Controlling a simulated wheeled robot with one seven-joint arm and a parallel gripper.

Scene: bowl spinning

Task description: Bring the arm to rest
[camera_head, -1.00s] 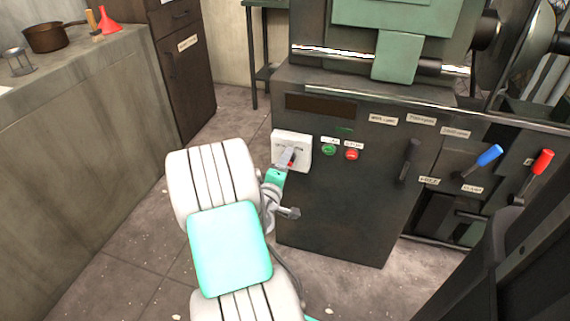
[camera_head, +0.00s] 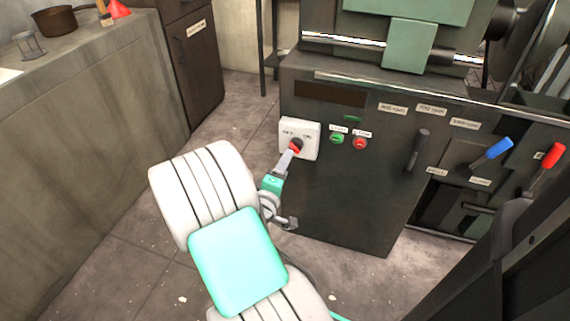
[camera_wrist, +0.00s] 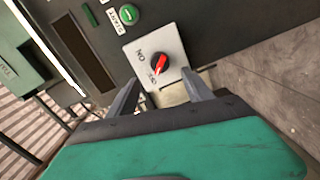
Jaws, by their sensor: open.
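My gripper (camera_head: 290,151) is in front of the grey machine, close to a white switch plate (camera_head: 309,127) with a red and black rotary knob (camera_head: 295,146). In the wrist view my gripper (camera_wrist: 160,88) shows two spread fingers, with the red knob (camera_wrist: 160,64) beyond and between them. The fingers look empty, and I cannot tell whether they touch the plate. The plate carries an ON label. My arm hides part of the machine's lower left side in the head view.
The machine front (camera_head: 350,200) has a green button (camera_head: 337,139), a red button (camera_head: 360,143), a black lever (camera_head: 418,150), a blue-handled lever (camera_head: 498,149) and a red-handled lever (camera_head: 553,156). A concrete counter (camera_head: 90,110) stands at left. Open floor lies between counter and machine.

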